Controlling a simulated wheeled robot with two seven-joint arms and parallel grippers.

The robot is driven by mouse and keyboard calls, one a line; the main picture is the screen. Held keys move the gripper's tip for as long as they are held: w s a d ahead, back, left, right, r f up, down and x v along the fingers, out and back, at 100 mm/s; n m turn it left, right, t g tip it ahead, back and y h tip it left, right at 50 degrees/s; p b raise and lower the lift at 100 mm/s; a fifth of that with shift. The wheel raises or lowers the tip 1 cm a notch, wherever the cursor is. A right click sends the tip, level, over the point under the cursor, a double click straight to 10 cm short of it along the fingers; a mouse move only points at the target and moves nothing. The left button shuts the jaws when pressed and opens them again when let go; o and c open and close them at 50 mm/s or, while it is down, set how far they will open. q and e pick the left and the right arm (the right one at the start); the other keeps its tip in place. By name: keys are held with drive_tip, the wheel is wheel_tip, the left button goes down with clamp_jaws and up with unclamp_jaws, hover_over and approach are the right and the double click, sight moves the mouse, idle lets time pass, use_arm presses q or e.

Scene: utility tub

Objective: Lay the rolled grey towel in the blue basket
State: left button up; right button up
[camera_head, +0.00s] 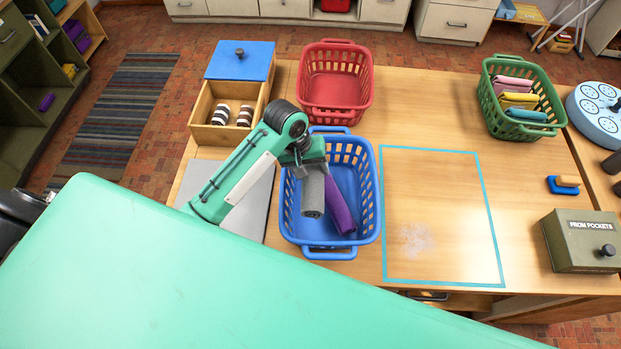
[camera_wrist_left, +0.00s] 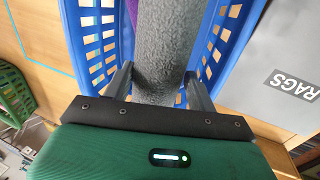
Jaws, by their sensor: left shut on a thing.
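The rolled grey towel (camera_head: 313,192) is inside the blue basket (camera_head: 369,178) in the head view, along the basket's left side. A rolled purple towel (camera_head: 339,208) lies in the basket to its right. My left gripper (camera_head: 306,165) is over the basket, shut on the grey towel near its far end. In the left wrist view, the grey towel (camera_wrist_left: 163,50) runs between the two fingers, with the blue basket (camera_wrist_left: 226,38) around it. I cannot tell whether the towel touches the basket floor. My right gripper is not in view.
An empty red basket (camera_head: 335,110) stands behind the blue one. A green basket (camera_head: 488,95) with folded cloths is at the back right. A wooden box (camera_head: 204,105) with a blue lid stands at the left. The taped rectangle (camera_head: 433,151) to the right is clear except for pale powder.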

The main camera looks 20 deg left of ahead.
use_arm(q)
drive_tip(key=shift+f, duration=0.75)
drive_tip(key=shift+w+d+f, duration=0.1)
drive_tip(key=shift+f, duration=0.6)
wheel_tip(320, 180, down, 4)
drive_tip(key=shift+r+p, duration=0.2)
drive_tip(key=shift+p, duration=0.45)
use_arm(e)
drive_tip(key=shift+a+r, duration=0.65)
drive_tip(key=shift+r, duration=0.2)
use_arm(q)
drive_tip(key=shift+f, duration=0.15)
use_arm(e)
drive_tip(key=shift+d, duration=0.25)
use_arm(q)
drive_tip(key=shift+f, duration=0.35)
drive_tip(key=o, duration=1.2)
drive_tip(key=shift+f, duration=0.1)
drive_tip(key=shift+c, duration=0.2)
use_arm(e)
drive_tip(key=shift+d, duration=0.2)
